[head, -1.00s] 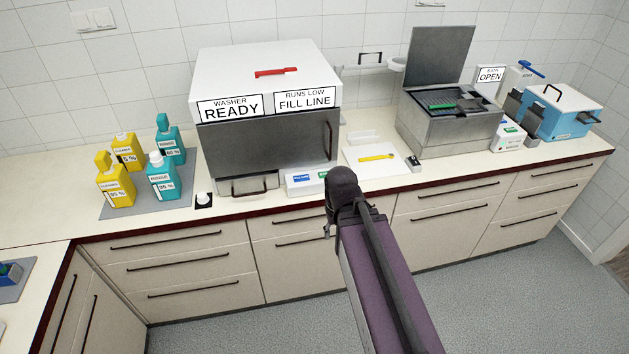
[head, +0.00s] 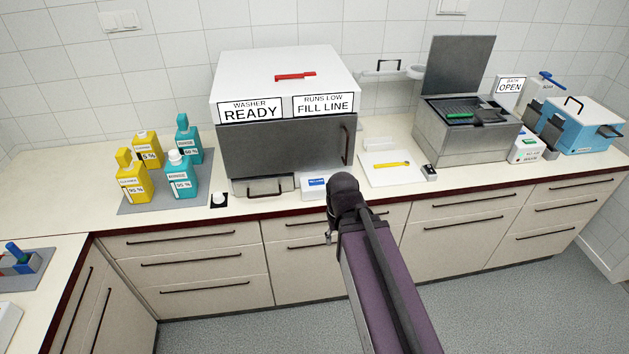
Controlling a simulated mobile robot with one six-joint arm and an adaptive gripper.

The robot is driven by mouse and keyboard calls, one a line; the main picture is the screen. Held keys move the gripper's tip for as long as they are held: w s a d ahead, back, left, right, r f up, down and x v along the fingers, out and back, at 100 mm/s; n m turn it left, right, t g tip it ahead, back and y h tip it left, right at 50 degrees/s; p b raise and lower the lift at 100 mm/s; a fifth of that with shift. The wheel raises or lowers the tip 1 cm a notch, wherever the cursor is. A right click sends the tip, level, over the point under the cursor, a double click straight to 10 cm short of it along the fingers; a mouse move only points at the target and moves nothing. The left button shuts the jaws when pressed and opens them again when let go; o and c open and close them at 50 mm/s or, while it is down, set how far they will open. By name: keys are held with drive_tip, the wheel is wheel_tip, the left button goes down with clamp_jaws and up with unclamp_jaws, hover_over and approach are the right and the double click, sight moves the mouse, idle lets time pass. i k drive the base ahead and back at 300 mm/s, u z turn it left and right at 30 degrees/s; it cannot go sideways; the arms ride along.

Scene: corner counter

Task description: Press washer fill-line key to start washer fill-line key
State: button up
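The washer (head: 285,145) is a white-topped box with a dark front, labelled "WASHER READY" and "RUNS LOW FILL LINE" (head: 323,105). A small white key box (head: 312,187) with a blue key stands on the counter before its lower right front. The right part of this box is hidden behind my arm. I cannot read the key lettering. My arm reaches up from the lower right, and its dark joint overlaps the counter edge beside the key box. My gripper does not show.
Yellow and teal bottles (head: 183,178) stand on a grey mat at left, with a round white knob (head: 219,199) nearby. Right of the washer are a white tray (head: 378,179) with a yellow tool, an open steel bath (head: 465,140) and a blue box (head: 580,128).

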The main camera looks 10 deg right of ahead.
sight(316, 182)
drive_tip(key=u, duration=0.05)
drive_tip(key=i, duration=0.9)
drive_tip(key=z, duration=0.05)
